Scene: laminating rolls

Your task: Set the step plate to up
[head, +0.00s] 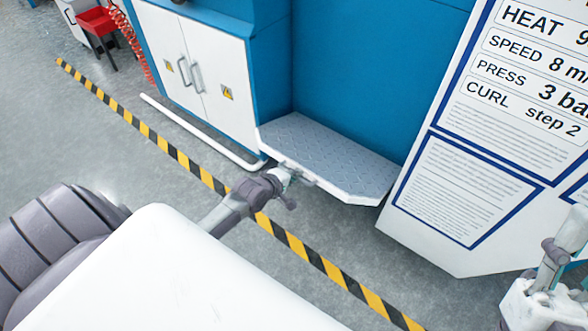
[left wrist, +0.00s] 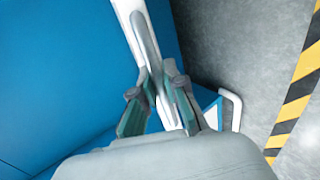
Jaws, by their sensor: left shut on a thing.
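The step plate (head: 325,155) is a grey tread plate with a white front edge, sticking out low from the blue machine. It looks roughly flat in the head view. My left gripper (head: 287,176) reaches its front edge near the left corner. In the left wrist view the two fingers (left wrist: 158,105) are closed around a grey bar-like handle (left wrist: 146,45) on the white edge (left wrist: 127,10). The fingers partly hide the handle's lower end.
White cabinet doors (head: 205,75) stand left of the plate, with a white floor rail (head: 200,132) before them. A white settings board (head: 480,150) stands close on the right. A yellow-black floor stripe (head: 150,133) runs in front. A red bin (head: 96,22) is far left.

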